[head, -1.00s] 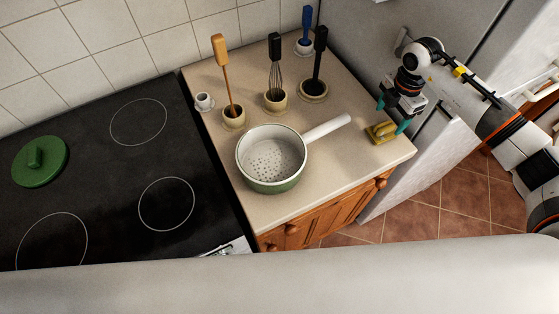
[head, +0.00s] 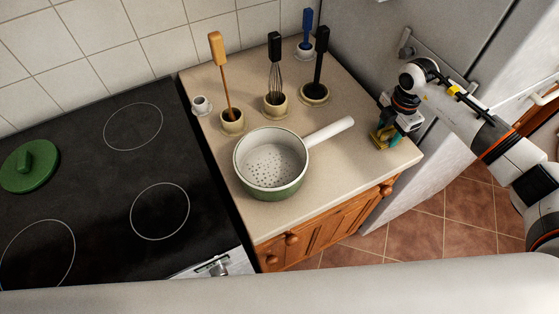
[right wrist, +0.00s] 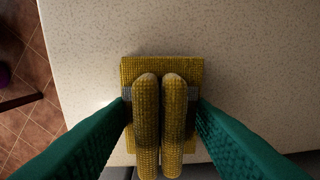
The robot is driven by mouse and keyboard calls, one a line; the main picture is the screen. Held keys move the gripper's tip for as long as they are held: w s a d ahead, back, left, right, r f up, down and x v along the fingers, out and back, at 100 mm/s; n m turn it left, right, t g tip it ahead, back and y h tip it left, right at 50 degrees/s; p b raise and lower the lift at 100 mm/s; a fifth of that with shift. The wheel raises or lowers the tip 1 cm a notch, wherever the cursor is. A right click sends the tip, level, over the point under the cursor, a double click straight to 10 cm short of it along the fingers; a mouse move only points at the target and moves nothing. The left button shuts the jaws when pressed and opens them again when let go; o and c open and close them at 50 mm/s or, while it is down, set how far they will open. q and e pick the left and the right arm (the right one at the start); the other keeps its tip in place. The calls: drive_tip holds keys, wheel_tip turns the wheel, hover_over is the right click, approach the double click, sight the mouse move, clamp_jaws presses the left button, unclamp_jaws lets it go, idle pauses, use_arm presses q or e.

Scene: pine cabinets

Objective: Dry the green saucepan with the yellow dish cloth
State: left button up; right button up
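The green saucepan (head: 271,187) stands upright on the counter, white inside with several small grey spots on its bottom. Its white handle (head: 330,132) points up and right. The yellow dish cloth (head: 381,141) lies at the counter's right end, partly hidden by my gripper. In the right wrist view the cloth (right wrist: 160,70) is a flat piece with two raised rolls side by side. My right gripper (head: 386,132) is down at the cloth, with its teal fingers (right wrist: 161,100) open on either side of the rolls. I cannot tell whether they touch. My left gripper is out of view.
Utensils stand in holders behind the saucepan: an orange-handled one (head: 218,55), a whisk (head: 276,72) and a black-handled one (head: 320,55). A small white cup (head: 201,104) is near the black stove (head: 100,180), which bears a green lid (head: 30,167). Counter between saucepan and cloth is clear.

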clamp_jaws()
drive_tip(key=shift+r+p, duration=2.3)
drive_tip(key=shift+r, duration=0.75)
